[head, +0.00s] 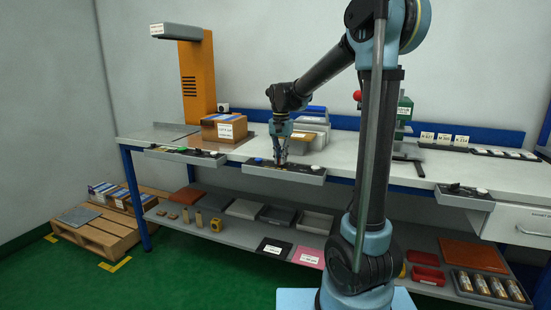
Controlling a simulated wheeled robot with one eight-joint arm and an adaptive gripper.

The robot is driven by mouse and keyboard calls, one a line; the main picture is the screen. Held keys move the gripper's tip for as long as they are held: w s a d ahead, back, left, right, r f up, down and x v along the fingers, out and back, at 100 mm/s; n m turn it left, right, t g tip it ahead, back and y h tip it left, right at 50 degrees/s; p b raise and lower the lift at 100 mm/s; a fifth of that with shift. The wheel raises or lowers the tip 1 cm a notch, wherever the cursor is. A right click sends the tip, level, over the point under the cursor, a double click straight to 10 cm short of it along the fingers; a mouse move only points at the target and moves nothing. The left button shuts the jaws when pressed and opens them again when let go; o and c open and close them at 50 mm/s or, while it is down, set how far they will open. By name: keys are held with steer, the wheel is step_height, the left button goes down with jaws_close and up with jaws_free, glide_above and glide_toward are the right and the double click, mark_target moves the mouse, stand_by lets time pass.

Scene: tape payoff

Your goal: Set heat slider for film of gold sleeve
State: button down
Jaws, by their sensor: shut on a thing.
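My gripper (281,159) points down at the middle control strip (309,178) on the front edge of the bench. Its fingers are shut on a small control there, which they mostly hide; I cannot tell for sure that it is the heat slider. Gold-brown cylinders with pale bands lie in a tray (462,283) on the lower shelf at right; I cannot tell whether one is the gold sleeve. Small white label cards (427,136) stand at the back right of the bench, their print too small to read surely.
Other control strips sit on the bench edge at left (180,156) and right (464,201). An orange column machine (192,75) and a labelled carton (224,130) stand at left. Grey bins are behind my gripper. A pallet (100,235) lies on the floor at left.

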steer(key=shift+d, duration=0.1)
steer(key=c, duration=1.7)
jaws_free()
steer(key=shift+r, duration=0.1)
step_height(320, 180, up, 12)
steer(key=shift+f, duration=0.1)
steer(key=s+d+f+n, duration=0.1)
steer(key=s+d+f, duration=0.2)
steer(key=s+d, duration=0.55)
steer(key=s+d+f+n, duration=0.1)
steer(key=s+d+f, duration=0.2)
steer(key=s+f, duration=0.4)
steer(key=s+d+f+n+t, duration=0.1)
steer(key=s+d+f, duration=0.2)
steer(key=s+f, duration=0.4)
steer(key=s+d+f+n+t, duration=0.1)
steer(key=s+d+f, duration=0.3)
steer(key=s+f, duration=0.3)
steer(key=shift+s+f, duration=0.2)
steer(key=shift+s, duration=0.85)
